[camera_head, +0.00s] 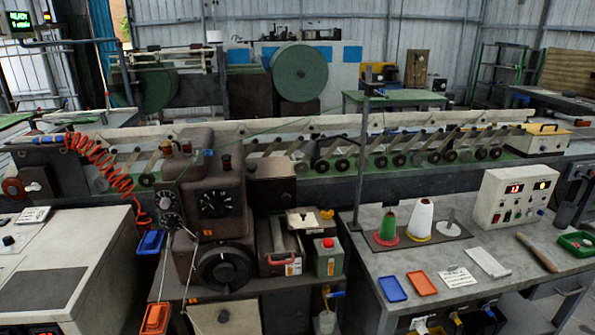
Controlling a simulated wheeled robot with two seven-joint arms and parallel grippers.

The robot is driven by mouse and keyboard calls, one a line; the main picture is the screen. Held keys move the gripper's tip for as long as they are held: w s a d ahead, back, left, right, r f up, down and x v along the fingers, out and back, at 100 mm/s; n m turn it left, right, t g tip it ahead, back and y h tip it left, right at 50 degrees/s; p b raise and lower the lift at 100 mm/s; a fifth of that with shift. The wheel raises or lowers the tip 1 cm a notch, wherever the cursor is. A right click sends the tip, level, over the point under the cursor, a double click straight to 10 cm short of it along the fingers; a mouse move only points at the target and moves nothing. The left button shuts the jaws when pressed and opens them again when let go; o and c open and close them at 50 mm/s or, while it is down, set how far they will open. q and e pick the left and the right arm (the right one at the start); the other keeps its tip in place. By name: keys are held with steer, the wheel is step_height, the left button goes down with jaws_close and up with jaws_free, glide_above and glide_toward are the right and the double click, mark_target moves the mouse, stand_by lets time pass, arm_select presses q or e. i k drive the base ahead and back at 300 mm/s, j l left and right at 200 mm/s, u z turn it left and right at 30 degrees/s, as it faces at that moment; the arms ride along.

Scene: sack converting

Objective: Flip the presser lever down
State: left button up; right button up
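A dark brown sewing machine head (205,190) stands left of centre, with dials on its front and a black handwheel (224,268) low down. Thin metal rods (192,262) hang at its left side. A blue pad (150,242) and an orange pad (155,318) are beside and below them. I cannot tell which part is the presser lever, or whether it is up or down. Neither of my grippers is in view.
A grey table (455,252) at the right holds a green thread cone (388,226), a white thread cone (421,216), small trays and a control box (514,198). A red coiled hose (105,168) hangs left of the machine. A long conveyor (400,183) runs behind.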

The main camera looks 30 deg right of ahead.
mark_target(252, 166)
steer(key=l+z, duration=0.1)
steer(key=l, duration=0.5)
steer(key=i+l+z, duration=0.15)
steer(key=l, duration=0.45)
steer(key=i+l, duration=0.1)
steer(key=l, duration=2.3)
steer(key=i+u, duration=0.05)
steer(key=i, duration=0.05)
